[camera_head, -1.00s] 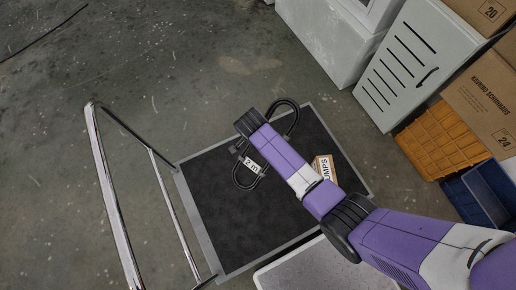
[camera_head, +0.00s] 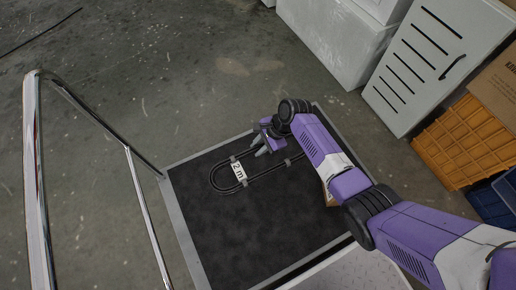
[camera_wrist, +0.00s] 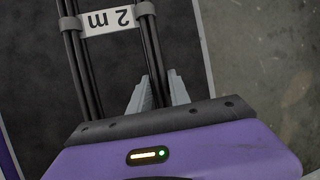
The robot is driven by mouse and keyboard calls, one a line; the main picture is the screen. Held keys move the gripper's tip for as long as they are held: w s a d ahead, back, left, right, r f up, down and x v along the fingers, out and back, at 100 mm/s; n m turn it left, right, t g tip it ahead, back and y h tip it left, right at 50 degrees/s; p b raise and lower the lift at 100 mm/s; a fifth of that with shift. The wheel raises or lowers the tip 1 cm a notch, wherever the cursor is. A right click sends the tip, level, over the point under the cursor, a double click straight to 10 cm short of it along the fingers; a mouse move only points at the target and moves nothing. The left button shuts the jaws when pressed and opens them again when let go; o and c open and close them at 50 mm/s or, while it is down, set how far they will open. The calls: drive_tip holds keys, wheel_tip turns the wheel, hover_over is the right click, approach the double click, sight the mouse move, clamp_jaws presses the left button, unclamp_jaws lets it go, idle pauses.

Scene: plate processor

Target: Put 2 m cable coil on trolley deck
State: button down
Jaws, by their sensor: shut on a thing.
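The 2 m cable coil (camera_head: 226,181) is a long black loop with grey ties and a white "2 m" tag. It shows over the dark mat of the trolley deck (camera_head: 205,225); I cannot tell whether it touches the mat. My gripper (camera_head: 264,145) is shut on the coil near its far right part. In the wrist view, my gripper fingers (camera_wrist: 158,92) close around one strand bundle of the coil (camera_wrist: 79,65), with the tag beyond them. My arm hides part of the deck's right side.
A small cardboard box (camera_head: 328,192) sits on the deck's right side, mostly behind my arm. The chrome trolley handle (camera_head: 35,150) rises at the left. A grey vented cabinet (camera_head: 410,65) and an orange crate (camera_head: 462,140) stand at the right. The near mat is clear.

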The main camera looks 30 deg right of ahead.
sight(256, 164)
drive_tip(key=shift+f+b, duration=5.45)
drive_tip(key=shift+b, duration=0.5)
drive_tip(key=shift+f+b, duration=0.3)
drive_tip(key=shift+s+f, duration=0.2)
drive_tip(key=c, duration=1.1)
unclamp_jaws()
drive_tip(key=shift+a+f, duration=0.1)
drive_tip(key=p+v, duration=0.1)
drive_tip(key=v, duration=0.1)
drive_tip(key=p+v, duration=0.2)
drive_tip(key=v, duration=0.1)
drive_tip(key=w+p+v, duration=0.1)
drive_tip(key=p+v, duration=0.1)
drive_tip(key=v, duration=0.1)
drive_tip(key=shift+a+r, duration=0.15)
drive_tip(key=shift+r, duration=0.6)
drive_tip(key=shift+w, duration=0.1)
